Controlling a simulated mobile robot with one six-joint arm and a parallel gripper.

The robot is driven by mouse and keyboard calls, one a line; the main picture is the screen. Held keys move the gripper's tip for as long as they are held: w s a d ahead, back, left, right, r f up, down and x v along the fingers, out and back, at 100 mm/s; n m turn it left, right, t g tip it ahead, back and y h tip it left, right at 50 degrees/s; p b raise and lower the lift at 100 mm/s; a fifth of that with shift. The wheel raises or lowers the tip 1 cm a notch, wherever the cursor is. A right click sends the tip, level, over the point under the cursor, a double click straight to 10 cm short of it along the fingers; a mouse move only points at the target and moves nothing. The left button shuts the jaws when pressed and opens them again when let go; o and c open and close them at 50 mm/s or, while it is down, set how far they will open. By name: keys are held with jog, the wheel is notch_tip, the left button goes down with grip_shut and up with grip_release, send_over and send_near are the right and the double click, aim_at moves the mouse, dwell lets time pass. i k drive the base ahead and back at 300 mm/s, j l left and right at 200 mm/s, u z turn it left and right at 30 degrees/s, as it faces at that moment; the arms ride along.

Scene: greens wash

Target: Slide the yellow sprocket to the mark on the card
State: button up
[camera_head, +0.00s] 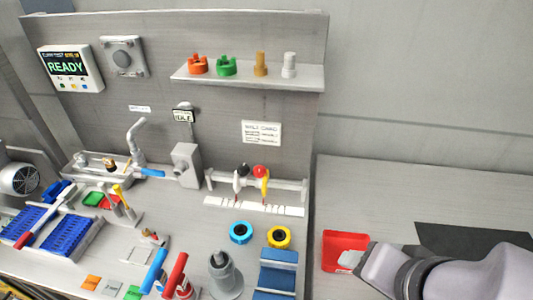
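A yellow ring with a dark centre (279,237) lies flat on the bench, right of a matching blue ring (241,233). Behind them is a horizontal rail (287,186) carrying a white-and-black piece (239,181) and a yellow piece with a red top (265,182). I cannot tell for certain which yellow item is the sprocket. A white scale strip (280,209) with dark ticks lies in front of the rail. A white printed card (261,132) is on the wall; its writing is too small to read. My gripper (366,265) is at lower right, apart from the yellow items; its fingertips are unclear.
A red tray (332,246) is beside my gripper, and a dark mat (460,236) lies behind my arm. A blue block (276,272) and a grey cylindrical stand (224,278) are in front of the rings. A grey post (186,165) stands left of the rail.

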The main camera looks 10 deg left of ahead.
aim_at(261, 183)
jog(key=k+j+z, duration=0.15)
jog(key=j, duration=0.25)
jog(key=k+j+z, duration=0.15)
jog(key=j, duration=0.2)
jog(key=k+j+z, duration=0.1)
jog(key=j, duration=0.3)
